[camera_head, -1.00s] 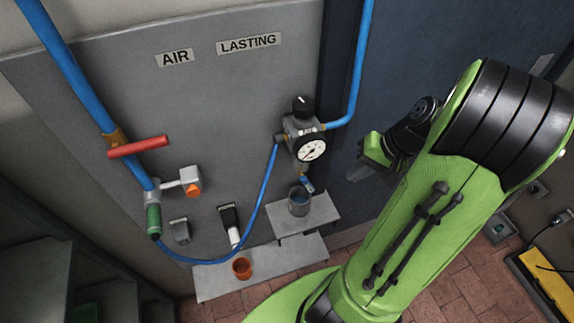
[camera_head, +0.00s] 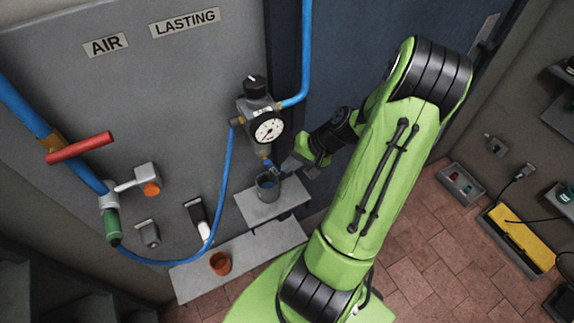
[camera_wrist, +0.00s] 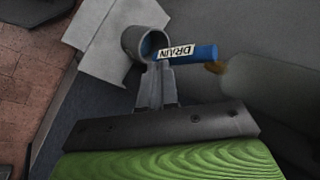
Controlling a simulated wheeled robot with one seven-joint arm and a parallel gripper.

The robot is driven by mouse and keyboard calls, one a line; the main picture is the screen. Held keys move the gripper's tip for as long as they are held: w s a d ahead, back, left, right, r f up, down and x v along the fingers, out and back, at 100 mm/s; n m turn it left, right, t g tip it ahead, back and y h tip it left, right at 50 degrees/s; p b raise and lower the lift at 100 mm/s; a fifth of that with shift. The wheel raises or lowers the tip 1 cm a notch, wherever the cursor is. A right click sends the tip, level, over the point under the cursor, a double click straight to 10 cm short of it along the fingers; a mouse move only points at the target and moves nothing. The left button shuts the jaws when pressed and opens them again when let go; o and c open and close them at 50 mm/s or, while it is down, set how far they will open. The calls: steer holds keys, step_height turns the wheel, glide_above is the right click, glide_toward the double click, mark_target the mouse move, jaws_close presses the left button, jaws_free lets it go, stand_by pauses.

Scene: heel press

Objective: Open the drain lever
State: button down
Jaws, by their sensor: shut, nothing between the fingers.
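The blue drain lever (camera_wrist: 203,53), with a white DRAIN label, shows in the wrist view beside a brass fitting (camera_wrist: 217,68). In the head view the lever (camera_head: 268,163) is small, below the gauge and just above a grey cup (camera_head: 267,186). My gripper (camera_head: 288,166) is just right of the lever in the head view. In the wrist view its fingers (camera_wrist: 157,72) are together and empty, with their tips at the labelled end of the lever. I cannot tell whether they touch it. The cup (camera_wrist: 146,38) stands just beyond the tips.
The regulator with its gauge (camera_head: 267,127) sits above the lever. The cup stands on a small grey shelf (camera_head: 287,199). An orange cup (camera_head: 220,263) stands on a lower shelf. A red handle (camera_head: 80,147) and blue hoses are on the left.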

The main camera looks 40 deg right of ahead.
steer(key=shift+w+a+f, duration=0.15)
steer(key=shift+w+a, duration=0.15)
steer(key=shift+w, duration=0.05)
steer(key=shift+w+a+f+y, duration=0.2)
steer(key=shift+a+f+y, duration=0.1)
steer(key=shift+y, duration=0.2)
steer(key=shift+f+m+t+y+p, duration=0.35)
steer(key=shift+t+y, duration=0.25)
steer(key=shift+y, duration=0.2)
steer(key=shift+a+r, duration=0.1)
